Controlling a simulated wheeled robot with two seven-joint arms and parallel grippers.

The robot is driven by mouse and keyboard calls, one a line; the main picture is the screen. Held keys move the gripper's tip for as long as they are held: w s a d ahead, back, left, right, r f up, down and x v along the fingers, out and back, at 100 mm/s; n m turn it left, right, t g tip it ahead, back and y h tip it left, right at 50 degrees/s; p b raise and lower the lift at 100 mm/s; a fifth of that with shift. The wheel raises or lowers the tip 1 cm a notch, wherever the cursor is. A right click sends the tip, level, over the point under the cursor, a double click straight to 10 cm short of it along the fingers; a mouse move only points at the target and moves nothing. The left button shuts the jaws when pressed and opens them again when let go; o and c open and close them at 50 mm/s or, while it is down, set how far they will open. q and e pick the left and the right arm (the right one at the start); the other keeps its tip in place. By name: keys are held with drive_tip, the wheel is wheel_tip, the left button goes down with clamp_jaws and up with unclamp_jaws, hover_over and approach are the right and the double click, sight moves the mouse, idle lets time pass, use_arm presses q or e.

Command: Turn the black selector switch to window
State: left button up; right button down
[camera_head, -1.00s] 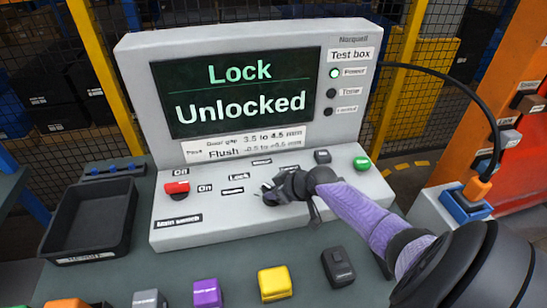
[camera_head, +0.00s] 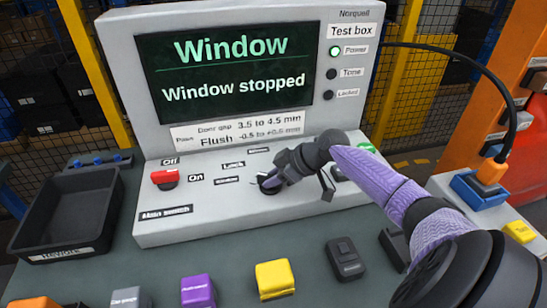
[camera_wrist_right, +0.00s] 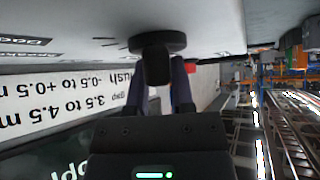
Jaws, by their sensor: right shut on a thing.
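The grey test box (camera_head: 225,222) stands on the bench, and its screen (camera_head: 225,75) reads "Window" and "Window stopped". The black selector switch (camera_head: 268,187) is on the sloped panel, mostly hidden by my right gripper in the head view. In the right wrist view the black switch (camera_wrist_right: 157,50) is a round base with a grip bar between my fingers. My right gripper (camera_head: 270,183) is shut on it; its fingers also show in the right wrist view (camera_wrist_right: 158,92). Small labels, one reading "Lock", sit left of the switch. My left gripper is not in view.
A red main switch (camera_head: 165,179) is left on the panel. A black tray (camera_head: 35,210) stands at the left. Purple (camera_head: 198,291), yellow (camera_head: 275,279) and black (camera_head: 345,259) blocks lie in front. A black cable (camera_head: 505,85) arcs at the right.

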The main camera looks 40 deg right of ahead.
drive_tip(key=shift+c, duration=2.4)
unclamp_jaws()
drive_tip(key=p+v, duration=0.3)
drive_tip(key=v, duration=0.7)
drive_tip(key=shift+f, duration=0.1)
